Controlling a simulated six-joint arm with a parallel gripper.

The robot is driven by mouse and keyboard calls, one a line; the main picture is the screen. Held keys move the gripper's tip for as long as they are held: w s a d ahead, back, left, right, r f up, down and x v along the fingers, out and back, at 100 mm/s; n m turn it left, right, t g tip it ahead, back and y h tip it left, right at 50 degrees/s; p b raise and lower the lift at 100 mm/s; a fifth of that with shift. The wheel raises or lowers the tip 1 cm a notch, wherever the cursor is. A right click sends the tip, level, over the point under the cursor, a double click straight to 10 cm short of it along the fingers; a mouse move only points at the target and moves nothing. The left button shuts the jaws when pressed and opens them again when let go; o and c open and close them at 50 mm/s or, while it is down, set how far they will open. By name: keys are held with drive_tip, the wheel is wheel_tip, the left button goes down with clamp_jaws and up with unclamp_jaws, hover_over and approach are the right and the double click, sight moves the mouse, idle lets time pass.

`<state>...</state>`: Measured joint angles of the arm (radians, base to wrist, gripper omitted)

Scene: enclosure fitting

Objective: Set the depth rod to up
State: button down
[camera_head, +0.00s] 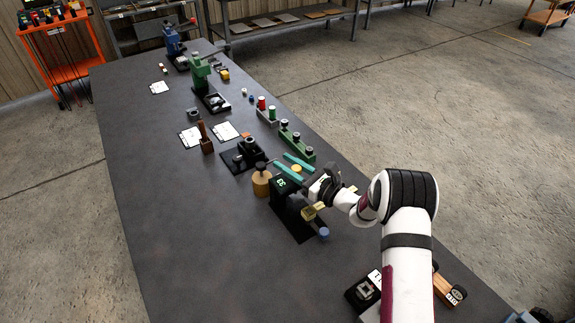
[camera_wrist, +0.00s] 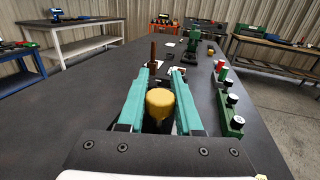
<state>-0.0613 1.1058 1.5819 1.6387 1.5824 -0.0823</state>
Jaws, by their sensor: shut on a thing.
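A dark gauge-like device with a small lit green display (camera_head: 282,184) stands on a black base plate (camera_head: 291,225) in the head view. A round yellow knob (camera_head: 296,168) shows between the two teal fingers of my gripper (camera_head: 288,165). In the wrist view the yellow knob (camera_wrist: 160,103) sits upright between the fingers (camera_wrist: 160,85), and my gripper is shut on it. I cannot tell for sure that this knob tops the depth rod; anything below it is hidden. A brass knob (camera_head: 312,211) and a blue-grey knob (camera_head: 323,232) are on the device's near side.
A wooden cylinder (camera_head: 262,183) stands just left of the device. A black fixture (camera_head: 244,156), a green block with several knobs (camera_head: 296,141) and a green press (camera_head: 201,75) stand farther back. The table's left front (camera_head: 195,265) is clear.

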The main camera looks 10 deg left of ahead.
drive_tip(key=shift+r, duration=0.5)
drive_tip(key=c, duration=0.6)
unclamp_jaws()
drive_tip(key=v, duration=1.5)
drive_tip(key=shift+s+d, duration=0.2)
drive_tip(key=shift+d, duration=0.15)
